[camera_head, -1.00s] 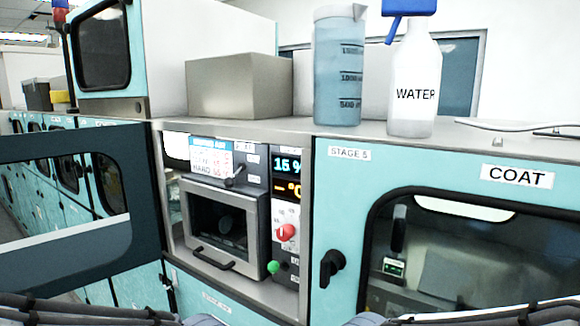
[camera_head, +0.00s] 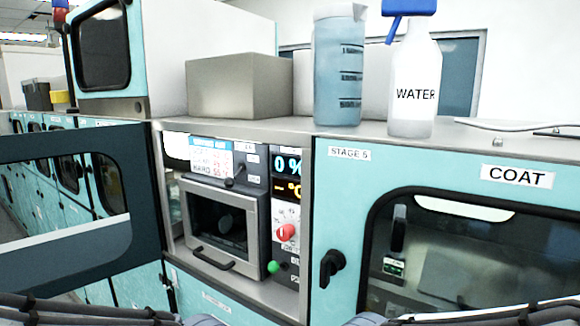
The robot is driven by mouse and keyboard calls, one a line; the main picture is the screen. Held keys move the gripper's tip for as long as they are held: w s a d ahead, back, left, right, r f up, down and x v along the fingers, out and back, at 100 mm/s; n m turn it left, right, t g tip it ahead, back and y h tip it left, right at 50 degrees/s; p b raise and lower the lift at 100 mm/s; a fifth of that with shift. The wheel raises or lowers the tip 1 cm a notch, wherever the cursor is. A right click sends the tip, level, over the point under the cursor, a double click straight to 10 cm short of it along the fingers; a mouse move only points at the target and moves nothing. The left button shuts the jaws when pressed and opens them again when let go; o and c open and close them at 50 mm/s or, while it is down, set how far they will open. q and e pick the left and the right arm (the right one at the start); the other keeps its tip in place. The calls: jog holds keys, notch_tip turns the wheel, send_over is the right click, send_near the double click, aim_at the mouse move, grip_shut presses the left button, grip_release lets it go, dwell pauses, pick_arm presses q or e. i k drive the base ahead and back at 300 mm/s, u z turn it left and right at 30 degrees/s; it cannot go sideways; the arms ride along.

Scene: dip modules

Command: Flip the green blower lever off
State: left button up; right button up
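The green blower lever shows as a round green knob (camera_head: 273,267) low on the dark control panel, right of the small oven-like chamber (camera_head: 228,226). Its shaft is too small to make out. A red knob (camera_head: 286,232) sits above it, and a black-knobbed lever (camera_head: 231,182) is above the chamber. The display (camera_head: 288,164) at the panel's top reads 0 % in blue, with orange characters below. Parts of my arms show along the bottom edge at left and right. Neither gripper is in view, and nothing of mine touches the green knob.
A dark-framed door (camera_head: 120,240) stands open at the left. The COAT cabinet (camera_head: 345,200) with a black latch handle (camera_head: 331,267) is at the right. A beaker (camera_head: 338,75) and a WATER bottle (camera_head: 412,85) stand on top. Space before the panel is clear.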

aim_at(273, 267)
jog(key=u, duration=0.05)
jog(key=k, duration=0.65)
jog(key=z, duration=0.5)
jog(key=i, duration=1.1)
jog(key=u, duration=0.45)
